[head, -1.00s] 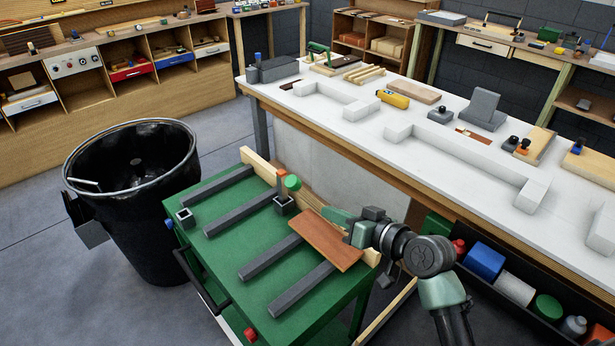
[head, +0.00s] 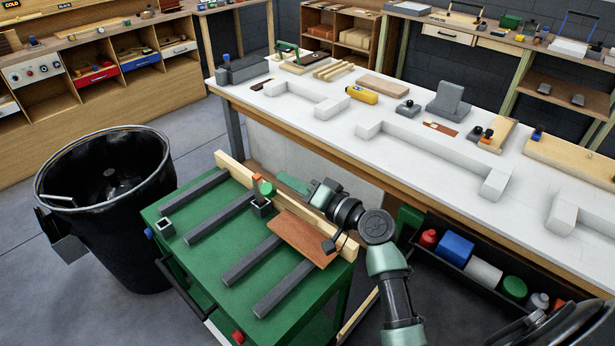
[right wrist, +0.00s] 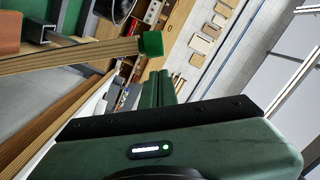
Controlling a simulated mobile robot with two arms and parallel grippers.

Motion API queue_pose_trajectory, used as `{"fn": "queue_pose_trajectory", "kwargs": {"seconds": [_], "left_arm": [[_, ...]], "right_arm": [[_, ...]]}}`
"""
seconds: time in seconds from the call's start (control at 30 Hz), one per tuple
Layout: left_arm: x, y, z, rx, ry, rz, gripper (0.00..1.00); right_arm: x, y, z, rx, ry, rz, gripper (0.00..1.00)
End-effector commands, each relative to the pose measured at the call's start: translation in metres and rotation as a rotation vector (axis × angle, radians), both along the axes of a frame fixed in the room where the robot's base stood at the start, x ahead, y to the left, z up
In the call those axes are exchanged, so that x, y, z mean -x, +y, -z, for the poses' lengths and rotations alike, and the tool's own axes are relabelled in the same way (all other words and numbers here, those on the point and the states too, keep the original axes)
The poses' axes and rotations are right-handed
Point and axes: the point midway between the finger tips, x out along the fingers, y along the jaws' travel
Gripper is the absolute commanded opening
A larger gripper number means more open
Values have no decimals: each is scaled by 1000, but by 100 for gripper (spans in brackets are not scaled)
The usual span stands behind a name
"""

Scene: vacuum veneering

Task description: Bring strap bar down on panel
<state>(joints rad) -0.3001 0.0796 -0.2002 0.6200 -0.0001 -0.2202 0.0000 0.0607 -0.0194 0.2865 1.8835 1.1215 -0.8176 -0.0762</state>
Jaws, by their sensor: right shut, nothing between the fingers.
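A reddish-brown panel (head: 300,236) lies flat across grey bars on the green cart (head: 190,275). A light wooden strip (head: 233,168) stands along the cart's back edge. A green cap (head: 268,188) shows by an orange piece (head: 257,182) and a square grey socket at the panel's far end. In the right wrist view, a wooden bar (right wrist: 75,55) ends in the green cap (right wrist: 152,43); I cannot tell for sure that this is the strap bar. My right gripper (head: 280,177) is shut and empty, just beyond the green cap and apart from the panel. My left gripper is out of view.
A black bin (head: 110,240) stands left of the cart. A shelf with colored containers (head: 456,247) lies under the bench.

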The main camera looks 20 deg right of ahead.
Motion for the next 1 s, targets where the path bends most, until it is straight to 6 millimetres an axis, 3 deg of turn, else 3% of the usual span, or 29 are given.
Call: {"fn": "queue_pose_trajectory", "kwargs": {"seconds": [0.2, 0.67, 0.87, 1.0], "left_arm": [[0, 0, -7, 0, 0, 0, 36], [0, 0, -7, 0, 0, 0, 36], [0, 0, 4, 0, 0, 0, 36], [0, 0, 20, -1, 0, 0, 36]], "right_arm": [[4, 18, 13, -2, 1, 1, 0], [5, 21, 16, 3, -1, 1, 0], [6, 35, 26, 37, -15, -1, 0], [9, 58, 41, 101, -41, -2, 0]]}}
